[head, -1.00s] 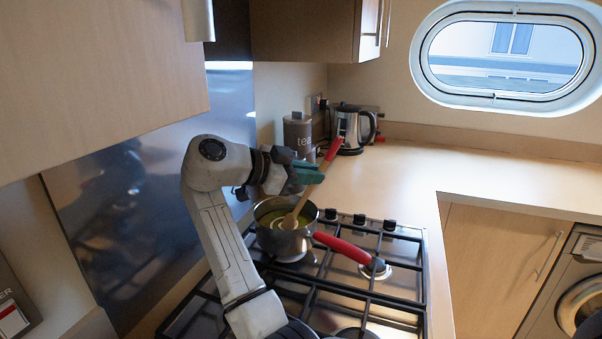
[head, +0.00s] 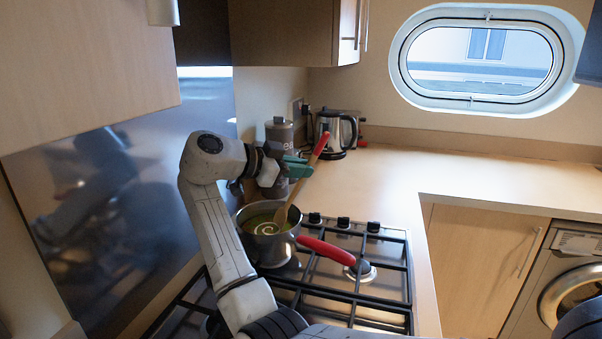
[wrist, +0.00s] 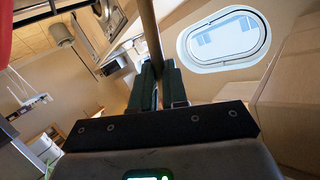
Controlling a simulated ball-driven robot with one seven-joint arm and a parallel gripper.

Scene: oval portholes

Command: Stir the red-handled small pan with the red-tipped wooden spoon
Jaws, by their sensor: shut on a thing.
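The small pan (head: 268,247) with a red handle (head: 326,250) stands on the back part of the hob. It holds a yellow-green liquid with a pale swirl. The wooden spoon (head: 294,190) leans with its red tip (head: 320,145) up to the right and its lower end in the pan. My gripper (head: 302,168) is above the pan, shut on the spoon's shaft. In the wrist view the shaft (wrist: 150,40) runs up from between the fingers of my gripper (wrist: 158,85). The spoon's bowl is partly hidden in the liquid.
A grey canister (head: 279,135) and a steel kettle (head: 336,132) stand behind. The worktop (head: 420,180) to the right is clear. A wall cupboard (head: 85,70) hangs at upper left.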

